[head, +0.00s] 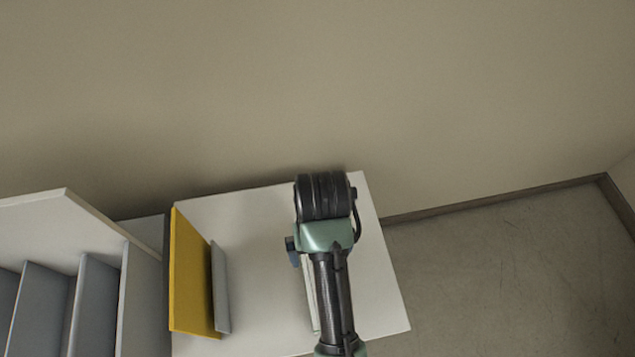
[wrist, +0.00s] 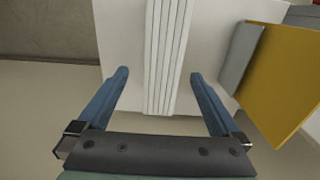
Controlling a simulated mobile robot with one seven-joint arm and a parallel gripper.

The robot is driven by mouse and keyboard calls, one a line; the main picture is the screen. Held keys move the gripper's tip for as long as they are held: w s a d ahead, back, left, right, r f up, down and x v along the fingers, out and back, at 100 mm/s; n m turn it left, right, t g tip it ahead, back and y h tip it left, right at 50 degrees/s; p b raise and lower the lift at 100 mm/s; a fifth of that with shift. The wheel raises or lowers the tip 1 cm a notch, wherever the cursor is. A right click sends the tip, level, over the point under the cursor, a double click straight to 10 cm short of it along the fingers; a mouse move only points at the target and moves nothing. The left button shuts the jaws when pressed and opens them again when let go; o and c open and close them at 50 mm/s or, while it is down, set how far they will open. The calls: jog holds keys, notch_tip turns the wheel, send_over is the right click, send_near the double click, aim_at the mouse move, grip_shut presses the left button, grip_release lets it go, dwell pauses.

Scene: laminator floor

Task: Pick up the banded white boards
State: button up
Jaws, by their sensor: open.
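The white boards (wrist: 168,55) show in the wrist view as a narrow stack of several thin white strips, seen edge-on, on a white surface. No band can be made out on them. My gripper (wrist: 159,73) is open, with one blue finger on each side of the stack and a gap on both sides. The stack runs between the fingers toward the palm. In the head view my arm covers most of the boards; a thin pale strip of them (head: 312,295) shows at its left side. Only a bit of blue finger shows there.
The boards are on a white tabletop (head: 255,210) against a beige wall. A yellow panel (head: 190,275) and a grey panel (head: 220,285) stand upright to the left. A grey rack with dividers (head: 95,290) is further left. Bare floor (head: 500,270) lies right.

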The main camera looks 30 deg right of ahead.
jog(key=f, duration=0.2)
jog(key=f+b, duration=0.1)
jog(key=f, duration=0.4)
jog(key=shift+s+a+b, duration=0.15)
jog(key=shift+s+b, duration=0.1)
jog(key=shift+b, duration=0.1)
jog(key=shift+w+a+f+p, duration=0.1)
jog(key=shift+f+p, duration=0.15)
jog(key=shift+f, duration=0.7)
jog(key=shift+w+d+f+p, duration=0.1)
jog(key=shift+f+p, duration=0.15)
jog(key=shift+f, duration=0.7)
jog(key=shift+w+a+f+p, duration=0.1)
jog(key=shift+f+p, duration=0.15)
jog(key=shift+f, duration=0.7)
grip_shut()
